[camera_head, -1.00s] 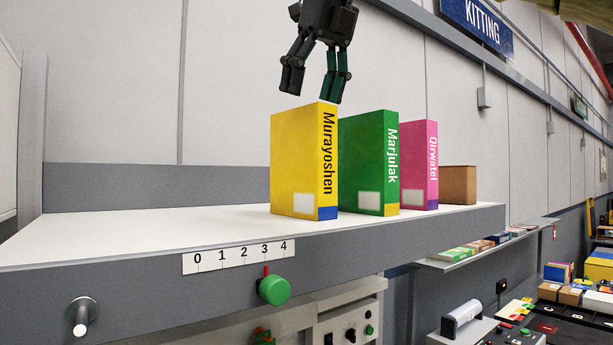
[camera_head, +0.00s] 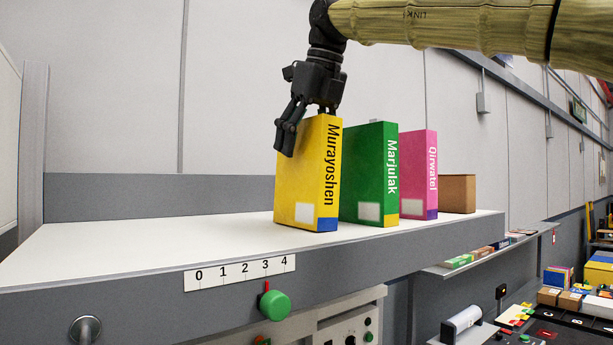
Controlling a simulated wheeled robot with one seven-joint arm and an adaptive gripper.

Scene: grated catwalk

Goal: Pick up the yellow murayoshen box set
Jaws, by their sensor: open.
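The yellow Murayoshen box set (camera_head: 299,185) stands upright on the white shelf top, its black-lettered spine facing right of front, with a pale label and a blue corner at the bottom. My gripper (camera_head: 308,128) is open and points down at the top of the yellow box set. One finger is in front of its left face near the top edge. The other finger is mostly hidden behind the box's top right edge. I cannot tell whether either finger touches the box.
A green Marjulak box (camera_head: 371,175) stands close to the right of the yellow one, then a pink Qirwatel box (camera_head: 418,175) and a brown carton (camera_head: 457,194). The white shelf (camera_head: 150,230) is clear to the left. A green knob (camera_head: 274,305) sticks out below the number strip (camera_head: 240,272).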

